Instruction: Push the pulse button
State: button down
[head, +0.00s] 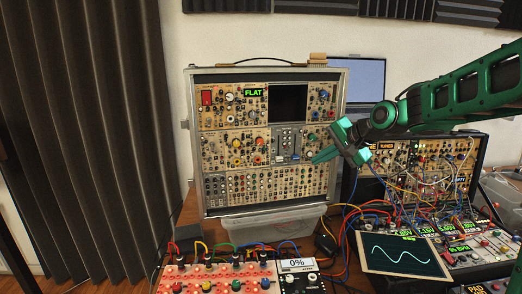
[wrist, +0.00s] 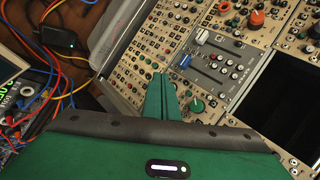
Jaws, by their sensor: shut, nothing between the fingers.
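A tall modular synth case (head: 265,140) stands upright in the middle of the head view, its panel full of knobs, jacks and small buttons. I cannot tell which of its small controls is the pulse button. My green gripper (head: 318,159) is shut and empty in front of the lower right of this panel. In the wrist view, the shut fingertips (wrist: 161,76) point at the panel near rows of small jacks and knobs (wrist: 150,48). A green knob (wrist: 197,105) is just right of the fingers and a blue slider cap (wrist: 184,61) is beyond them. Contact cannot be judged.
A second synth case (head: 425,165) with patch cables stands at the right, with a tilted screen (head: 400,256) before it. A panel with coloured knobs (head: 220,280) is in front. A laptop (head: 365,80) is behind. Loose cables (head: 345,225) hang below my arm.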

jog(key=s, duration=0.4)
jog(key=shift+s+d, duration=0.2)
jog(key=shift+d, duration=0.1)
jog(key=shift+s, duration=0.1)
jog(key=s+d+f+n+g+h, duration=0.1)
jog(key=s+d+f+g+h, duration=0.1)
jog(key=s+d+f, duration=0.35)
jog(key=s+d+f+n+g+h, duration=0.1)
jog(key=s+d+f+h, duration=0.1)
jog(key=s+d, duration=0.6)
jog(key=s+d+f+g, duration=0.1)
jog(key=s+f+g, duration=0.1)
jog(key=s, duration=1)
jog(key=s+d+f+n+g, duration=0.1)
jog(key=s+f+g, duration=0.2)
jog(key=s, duration=0.9)
jog(key=shift+s+d+g+h, duration=0.3)
jog(key=shift+d+h, duration=0.05)
jog(key=shift+h, duration=0.05)
jog(key=shift+w+f, duration=0.25)
jog(key=shift+w, duration=0.4)
